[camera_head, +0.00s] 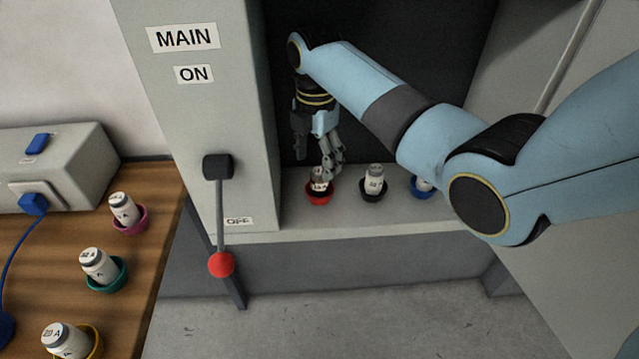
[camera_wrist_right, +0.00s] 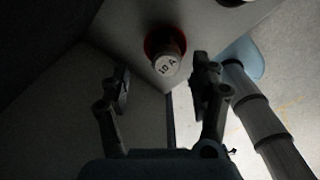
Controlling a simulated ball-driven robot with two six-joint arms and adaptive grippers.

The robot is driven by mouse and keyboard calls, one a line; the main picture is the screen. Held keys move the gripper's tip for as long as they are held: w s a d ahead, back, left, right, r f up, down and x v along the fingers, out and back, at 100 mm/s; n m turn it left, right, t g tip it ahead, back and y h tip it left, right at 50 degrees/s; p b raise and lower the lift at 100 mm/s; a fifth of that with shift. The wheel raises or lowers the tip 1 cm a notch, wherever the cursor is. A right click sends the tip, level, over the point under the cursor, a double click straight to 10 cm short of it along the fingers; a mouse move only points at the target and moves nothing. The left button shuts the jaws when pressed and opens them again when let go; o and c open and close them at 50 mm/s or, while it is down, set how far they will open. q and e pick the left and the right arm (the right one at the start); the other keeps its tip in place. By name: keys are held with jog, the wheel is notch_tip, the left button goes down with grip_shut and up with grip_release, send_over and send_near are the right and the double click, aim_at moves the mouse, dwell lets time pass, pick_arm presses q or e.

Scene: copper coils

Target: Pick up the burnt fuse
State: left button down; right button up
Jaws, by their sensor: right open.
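A white fuse (camera_head: 319,175) stands in a red socket (camera_head: 319,198) on the cabinet's shelf. In the right wrist view this fuse (camera_wrist_right: 168,65) reads "10 A", and its red socket (camera_wrist_right: 151,44) shows around it. I cannot see clear burn marks on it. My right gripper (camera_head: 330,168) points down just over this fuse and partly covers it. In the right wrist view my right gripper (camera_wrist_right: 163,78) is open, with a finger on each side of the fuse and a gap to both. My left gripper is not in view.
Fuses also stand in a black socket (camera_head: 373,193) and a blue socket (camera_head: 420,190) to the right. A lever with a red knob (camera_head: 221,264) points down on the cabinet front. Several fuses stand in coloured holders on the wooden table (camera_head: 150,255), beside a grey box (camera_head: 70,160).

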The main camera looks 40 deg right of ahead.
aim_at(320, 171)
jog(key=f, duration=0.4)
jog(key=shift+s+d+f, duration=0.1)
jog(key=shift+s+f, duration=0.25)
jog(key=shift+s, duration=0.05)
jog(key=shift+f, duration=0.35)
jog(key=shift+c, duration=0.4)
jog(key=c, duration=1.2)
jog(key=shift+r, duration=0.15)
